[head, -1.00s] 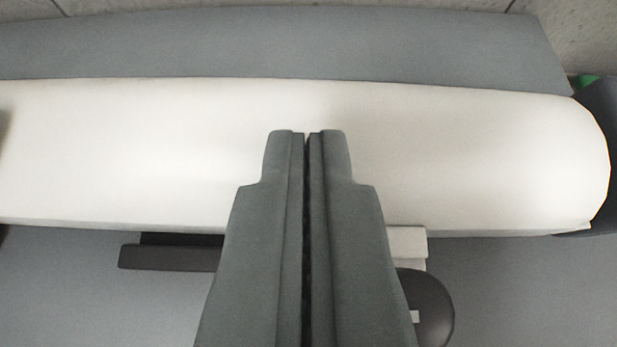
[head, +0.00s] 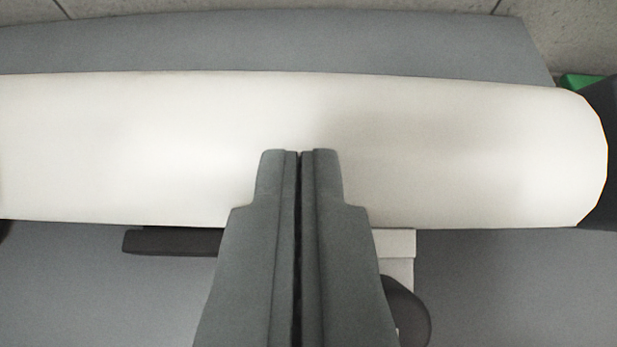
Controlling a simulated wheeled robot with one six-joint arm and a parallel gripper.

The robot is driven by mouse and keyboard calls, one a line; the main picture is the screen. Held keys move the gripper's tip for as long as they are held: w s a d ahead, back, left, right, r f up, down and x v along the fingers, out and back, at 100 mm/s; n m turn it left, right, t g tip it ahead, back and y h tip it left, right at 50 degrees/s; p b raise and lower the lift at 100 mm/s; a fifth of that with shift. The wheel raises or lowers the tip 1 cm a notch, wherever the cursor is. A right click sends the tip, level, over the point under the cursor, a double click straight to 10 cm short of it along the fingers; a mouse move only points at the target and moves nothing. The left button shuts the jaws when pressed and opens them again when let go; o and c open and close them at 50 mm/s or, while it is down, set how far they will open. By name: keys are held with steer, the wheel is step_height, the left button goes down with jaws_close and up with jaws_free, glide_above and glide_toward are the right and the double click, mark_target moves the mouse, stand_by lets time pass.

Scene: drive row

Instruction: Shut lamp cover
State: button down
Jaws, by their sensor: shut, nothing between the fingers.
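The lamp cover seems to be the long, pale, rounded piece (head: 450,150) that runs across the whole middle of the head view. Its right end is rounded, and its left end meets the picture's left edge. My gripper (head: 299,153) is shut and empty, with its fingertips overlapping the lower middle of the pale piece in the picture. I cannot tell whether the fingertips touch it. The gripper hides part of the piece's lower edge, so I cannot tell whether the cover is fully shut.
A grey panel (head: 280,40) lies behind the pale piece, with a tiled surface (head: 580,35) beyond. A dark block (head: 603,150) and a green part (head: 580,82) are at the right. A dark bar (head: 172,242), a white block (head: 396,243) and a dark rounded part (head: 412,310) are below.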

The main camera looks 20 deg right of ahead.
steer(key=s+a+r+n+t+y, duration=0.1)
steer(key=s+a+r+t, duration=0.1)
steer(key=s+r, duration=0.3)
steer(key=s+a+r+n+t+y, duration=0.1)
steer(key=s+a+r, duration=0.4)
steer(key=s, duration=0.7)
steer(key=s+a+r+n+t+y, duration=0.1)
steer(key=s+a+r+t, duration=0.2)
steer(key=s, duration=0.5)
steer(key=shift+s+a+r+n+y, duration=0.3)
steer(key=shift+s+a+r+y, duration=0.1)
steer(key=shift+a+r, duration=0.4)
steer(key=shift+d+r, duration=0.1)
stand_by(0.8)
